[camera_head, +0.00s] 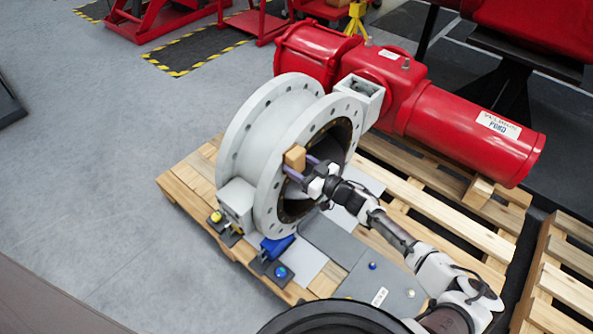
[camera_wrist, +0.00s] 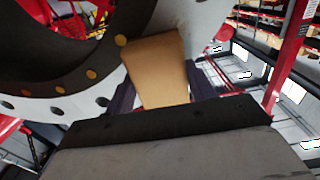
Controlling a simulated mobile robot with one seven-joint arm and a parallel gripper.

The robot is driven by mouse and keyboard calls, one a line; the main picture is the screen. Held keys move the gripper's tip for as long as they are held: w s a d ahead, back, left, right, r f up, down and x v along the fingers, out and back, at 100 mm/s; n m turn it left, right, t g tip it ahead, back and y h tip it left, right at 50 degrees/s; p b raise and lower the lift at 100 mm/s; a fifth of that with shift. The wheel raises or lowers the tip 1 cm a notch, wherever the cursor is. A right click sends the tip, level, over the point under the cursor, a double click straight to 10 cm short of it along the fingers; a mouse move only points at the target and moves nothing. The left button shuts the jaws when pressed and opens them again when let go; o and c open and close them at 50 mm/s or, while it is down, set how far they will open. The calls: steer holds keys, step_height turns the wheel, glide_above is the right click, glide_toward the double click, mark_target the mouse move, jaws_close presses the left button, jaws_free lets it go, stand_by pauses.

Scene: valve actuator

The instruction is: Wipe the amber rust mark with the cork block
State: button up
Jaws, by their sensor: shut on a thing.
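The cork block (camera_head: 295,157) is a tan block held at the face of the big grey valve flange (camera_head: 266,185). My gripper (camera_head: 301,169) is shut on it, its purple fingers to either side. In the wrist view the cork block (camera_wrist: 158,70) stands up between the fingers, in front of the pale flange rim (camera_wrist: 205,20). It overlaps the rim in both views; I cannot tell whether it touches. I cannot make out the amber rust mark in either view; the block may hide it.
The valve stands on a wooden pallet (camera_head: 180,190), with a red actuator cylinder (camera_head: 460,130) behind it. A blue object (camera_head: 277,246), a yellow knob (camera_head: 216,216) and a grey plate (camera_head: 335,241) lie near its base. Open grey floor (camera_head: 90,190) is at left.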

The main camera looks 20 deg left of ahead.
mark_target(279, 176)
steer(key=shift+w+d+r, duration=0.1)
steer(key=shift+w+r, duration=0.3)
steer(key=shift+s+a+f+b, duration=0.2)
steer(key=shift+s+a+f, duration=0.1)
steer(key=shift+s+f, duration=0.55)
steer(key=shift+s+a+f+b, duration=0.15)
steer(key=shift+s+a+f, duration=0.15)
steer(key=shift+s+f, duration=0.55)
steer(key=shift+s+a+f+b, duration=0.2)
steer(key=shift+s+a+f, duration=0.1)
steer(key=shift+s+f, duration=0.55)
steer(key=p+v, duration=0.1)
steer(key=v, duration=0.5)
steer(key=shift+w+d, duration=0.1)
steer(key=shift+d, duration=0.05)
steer(key=shift+p+v, duration=0.35)
steer(key=shift+v, duration=1.05)
